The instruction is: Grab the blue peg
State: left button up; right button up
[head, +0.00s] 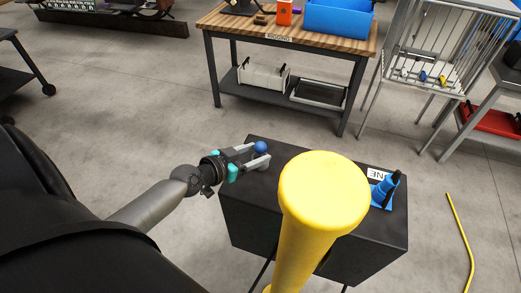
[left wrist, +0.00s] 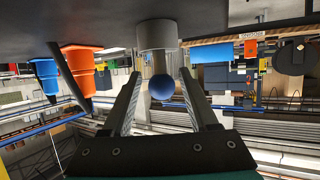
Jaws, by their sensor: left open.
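The blue peg (head: 260,147) shows as a round blue knob at the far left corner of a black box. In the left wrist view the knob lies between the two fingers, with gaps on both sides. I cannot tell how deep it is between them. My right gripper is not in view.
The black box (head: 240,215) also bears a blue fixture (head: 385,190) near a white label. A thick yellow post (head: 322,195) rises in front of it. A wooden-topped workbench (head: 300,48) stands behind, with a blue bin (head: 338,20). Floor is clear between bench and box.

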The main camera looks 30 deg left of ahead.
pick_arm(q)
jog(key=shift+f+x, duration=0.2)
jog(key=shift+x, duration=2.75)
jog(key=shift+s, duration=0.1)
jog(key=shift+c, duration=0.3)
grip_shut()
